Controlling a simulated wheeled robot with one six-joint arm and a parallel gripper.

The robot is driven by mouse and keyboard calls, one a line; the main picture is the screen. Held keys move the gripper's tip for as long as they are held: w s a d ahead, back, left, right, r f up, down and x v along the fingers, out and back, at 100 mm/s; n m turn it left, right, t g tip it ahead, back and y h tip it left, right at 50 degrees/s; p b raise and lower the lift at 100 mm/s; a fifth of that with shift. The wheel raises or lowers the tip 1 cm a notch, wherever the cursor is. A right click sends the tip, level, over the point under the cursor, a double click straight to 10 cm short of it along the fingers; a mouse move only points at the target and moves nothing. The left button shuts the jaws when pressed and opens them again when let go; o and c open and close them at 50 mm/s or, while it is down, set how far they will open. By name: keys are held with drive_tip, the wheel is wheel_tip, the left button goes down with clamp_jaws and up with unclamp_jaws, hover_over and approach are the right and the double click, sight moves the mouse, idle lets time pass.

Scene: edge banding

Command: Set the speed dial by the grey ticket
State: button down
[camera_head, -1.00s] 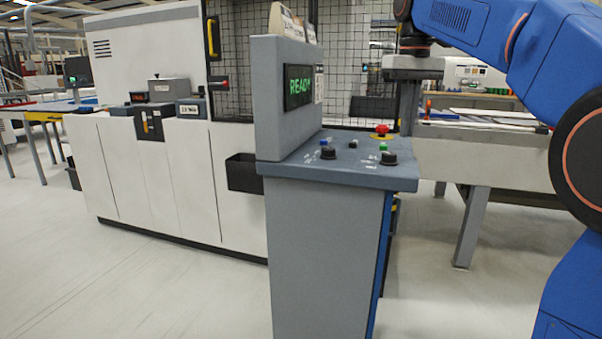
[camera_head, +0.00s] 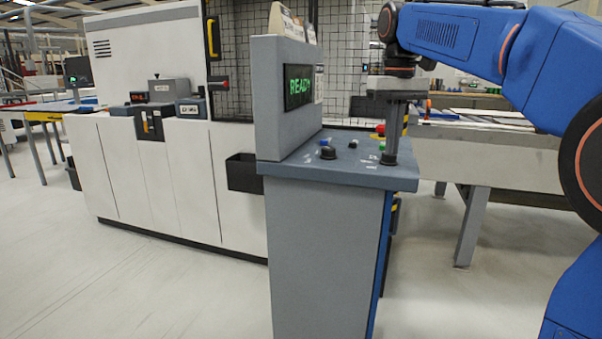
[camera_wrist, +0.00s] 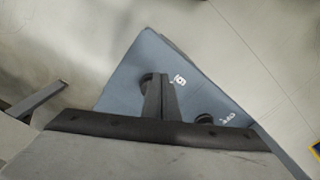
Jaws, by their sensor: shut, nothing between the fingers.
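The grey console (camera_head: 340,172) has two black dials on its sloping top. The left dial (camera_head: 328,153) is uncovered. The right dial (camera_head: 388,160) is directly under my gripper (camera_head: 391,152), whose fingers point down, closed together, at or just above it; contact cannot be told. In the wrist view my gripper (camera_wrist: 160,98) partly covers one dial (camera_wrist: 146,79), and another dial (camera_wrist: 205,118) shows beside it. White labels near the dials are too small to read. Tickets (camera_head: 290,20) stand on top of the console; which is grey and what they say cannot be made out.
The console's upright screen (camera_head: 298,87) shows READY in green. A red button (camera_head: 380,129) stands behind my gripper, with small blue and green buttons nearby. A black bin (camera_head: 242,173) hangs left of the console. A conveyor table (camera_head: 480,155) stands to the right.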

sight(401, 168)
drive_tip(key=shift+f, duration=0.9)
drive_tip(key=shift+w+d, duration=0.25)
drive_tip(key=shift+d, duration=0.9)
drive_tip(key=shift+s, duration=0.1)
drive_tip(key=shift+s+d+r, duration=0.1)
drive_tip(key=shift+s+d, duration=0.1)
drive_tip(key=shift+s, duration=0.05)
drive_tip(key=shift+r, duration=2.95)
drive_tip(key=s+d+f+m+t, duration=0.1)
drive_tip(key=s+d+f+t, duration=0.1)
drive_tip(key=s+f, duration=1.3)
drive_tip(key=s+d+f+m+t, duration=0.1)
drive_tip(key=s+d+f+t, duration=0.1)
drive_tip(key=s+f, duration=1.3)
wheel_tip(401, 168, down, 5)
drive_tip(key=shift+d+t, duration=0.4)
drive_tip(key=shift+d, duration=0.1)
